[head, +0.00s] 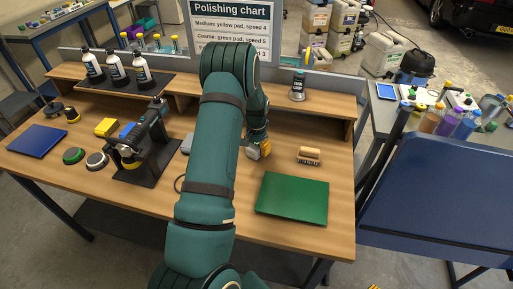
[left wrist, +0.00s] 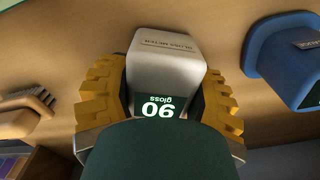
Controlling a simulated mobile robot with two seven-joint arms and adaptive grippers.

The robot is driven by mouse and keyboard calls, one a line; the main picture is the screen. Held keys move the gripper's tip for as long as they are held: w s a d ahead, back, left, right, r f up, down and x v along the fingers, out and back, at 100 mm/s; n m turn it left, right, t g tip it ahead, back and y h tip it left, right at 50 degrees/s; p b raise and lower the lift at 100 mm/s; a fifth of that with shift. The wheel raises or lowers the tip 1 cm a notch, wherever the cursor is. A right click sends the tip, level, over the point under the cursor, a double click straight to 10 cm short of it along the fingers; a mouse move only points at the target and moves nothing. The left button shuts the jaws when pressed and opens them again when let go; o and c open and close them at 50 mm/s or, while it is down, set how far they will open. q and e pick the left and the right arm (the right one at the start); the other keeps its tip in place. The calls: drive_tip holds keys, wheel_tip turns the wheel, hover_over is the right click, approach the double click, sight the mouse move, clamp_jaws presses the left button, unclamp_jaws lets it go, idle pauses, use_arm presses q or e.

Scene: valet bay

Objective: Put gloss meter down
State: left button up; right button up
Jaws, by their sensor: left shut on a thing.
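My left gripper (head: 260,149) is over the right half of the wooden bench (head: 250,222), behind the green mat (head: 292,197) and left of the brush (head: 309,155). In the left wrist view its two yellow ribbed fingers (left wrist: 165,88) are shut on the gloss meter (left wrist: 165,60), a pale grey block with a dark display reading 90 gloss, upside down in that picture. My arm hides most of the meter in the head view. I cannot tell whether it touches the bench. My right gripper is not in view.
A blue device (left wrist: 285,60) stands close beside the meter in the left wrist view. A raised shelf (head: 325,111) with a small gauge (head: 298,86) runs behind. A polisher on its black stand (head: 148,168) is left of my arm. The green mat is bare.

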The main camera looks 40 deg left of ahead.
use_arm(q)
drive_tip(key=shift+f, duration=0.15)
drive_tip(key=o, duration=1.2)
wheel_tip(320, 180, up, 12)
drive_tip(key=shift+r+p, duration=0.2)
drive_tip(key=shift+p, duration=0.2)
